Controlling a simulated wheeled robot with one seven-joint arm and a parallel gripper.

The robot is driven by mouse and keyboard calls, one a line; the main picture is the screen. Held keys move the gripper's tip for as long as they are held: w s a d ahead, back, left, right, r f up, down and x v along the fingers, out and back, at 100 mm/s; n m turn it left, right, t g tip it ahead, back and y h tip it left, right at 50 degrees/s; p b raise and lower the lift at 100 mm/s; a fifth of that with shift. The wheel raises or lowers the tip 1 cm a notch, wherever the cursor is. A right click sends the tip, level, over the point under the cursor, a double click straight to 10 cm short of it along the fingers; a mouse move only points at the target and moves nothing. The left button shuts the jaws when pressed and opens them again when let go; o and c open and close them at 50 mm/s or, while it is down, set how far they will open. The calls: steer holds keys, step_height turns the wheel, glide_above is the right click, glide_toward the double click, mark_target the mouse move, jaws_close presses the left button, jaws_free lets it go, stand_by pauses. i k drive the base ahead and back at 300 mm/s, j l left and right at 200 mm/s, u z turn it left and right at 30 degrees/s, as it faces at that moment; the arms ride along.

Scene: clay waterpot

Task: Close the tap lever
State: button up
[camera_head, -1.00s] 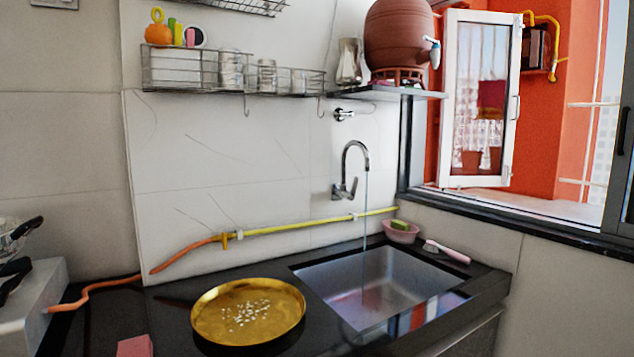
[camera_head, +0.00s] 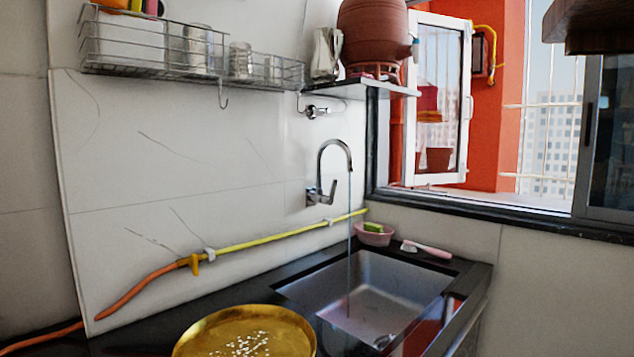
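A chrome tap (camera_head: 337,150) with a curved spout is fixed to the tiled wall above the sink (camera_head: 390,285). Its small lever (camera_head: 313,194) sits at the tap's base by the wall. A thin stream of water (camera_head: 349,225) falls from the spout into the sink. A brown clay waterpot (camera_head: 372,35) stands on a wall shelf (camera_head: 355,91) at the top. A small spout or tap (camera_head: 415,47) shows on the pot's right side; the position of any lever on it is too small to tell. My gripper is not in view.
A gold plate (camera_head: 190,340) with white grains lies on the dark counter left of the sink. A yellow pipe (camera_head: 270,239) runs along the wall. A wire rack (camera_head: 135,68) hangs at upper left. An open window pane (camera_head: 440,100) is at right. A dark brown object (camera_head: 592,35) fills the top right corner.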

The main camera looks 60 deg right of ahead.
mark_target(327, 199)
steer(key=i+l+z, duration=0.15)
steer(key=i+l, duration=0.2)
steer(key=l, duration=0.15)
steer(key=i+l+z, duration=0.2)
steer(key=l, duration=0.25)
steer(key=l+z, duration=0.2)
steer(key=l, duration=1.55)
